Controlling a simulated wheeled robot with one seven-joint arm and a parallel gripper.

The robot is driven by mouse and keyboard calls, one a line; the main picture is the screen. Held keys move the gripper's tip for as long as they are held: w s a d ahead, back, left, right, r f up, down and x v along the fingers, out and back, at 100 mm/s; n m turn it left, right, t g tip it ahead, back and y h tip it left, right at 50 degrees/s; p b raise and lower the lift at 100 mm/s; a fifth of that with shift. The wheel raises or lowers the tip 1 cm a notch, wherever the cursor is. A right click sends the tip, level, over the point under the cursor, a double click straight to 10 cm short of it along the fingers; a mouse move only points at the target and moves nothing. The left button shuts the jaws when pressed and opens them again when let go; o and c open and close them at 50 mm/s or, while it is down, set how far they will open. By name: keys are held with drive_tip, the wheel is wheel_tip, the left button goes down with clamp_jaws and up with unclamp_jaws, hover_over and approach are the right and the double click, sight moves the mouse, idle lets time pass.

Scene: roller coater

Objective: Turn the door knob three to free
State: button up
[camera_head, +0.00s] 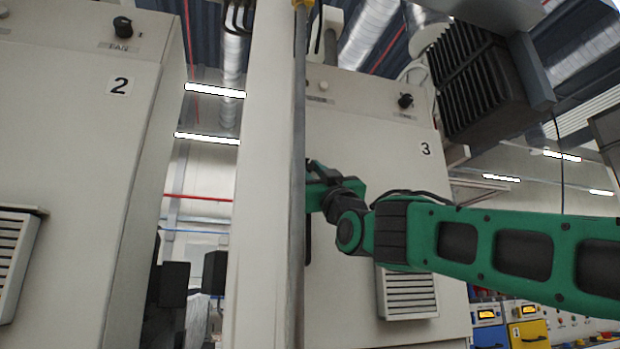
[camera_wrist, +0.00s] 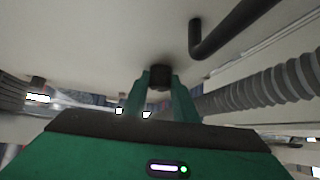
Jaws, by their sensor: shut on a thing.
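The white cabinet marked 3 (camera_head: 385,170) stands in the middle of the head view. My gripper (camera_head: 314,187) is at the left part of its door, partly hidden by a thin grey pole. In the wrist view my gripper (camera_wrist: 160,82) has its two green fingers on either side of a short dark round knob (camera_wrist: 160,74) on the pale door, and it is shut on it. The knob's turn angle cannot be told. In the head view the knob is hidden or too small to make out.
A black bar handle (camera_wrist: 232,28) is close to the knob. The grey pole (camera_head: 298,130) and a white post (camera_head: 262,180) stand left of my gripper. A black rotary switch (camera_head: 405,101) is higher on cabinet 3. Cabinet 2 (camera_head: 75,150) is at left. A ribbed hose (camera_wrist: 270,85) runs at right.

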drive_tip(key=shift+m+t+h, duration=0.9)
drive_tip(key=shift+m+h, duration=1)
drive_tip(key=shift+m, duration=0.4)
drive_tip(key=o, duration=1.1)
drive_tip(key=shift+c, duration=0.2)
drive_tip(key=v, duration=1)
drive_tip(key=shift+s+f, duration=0.2)
drive_tip(key=shift+f, duration=0.15)
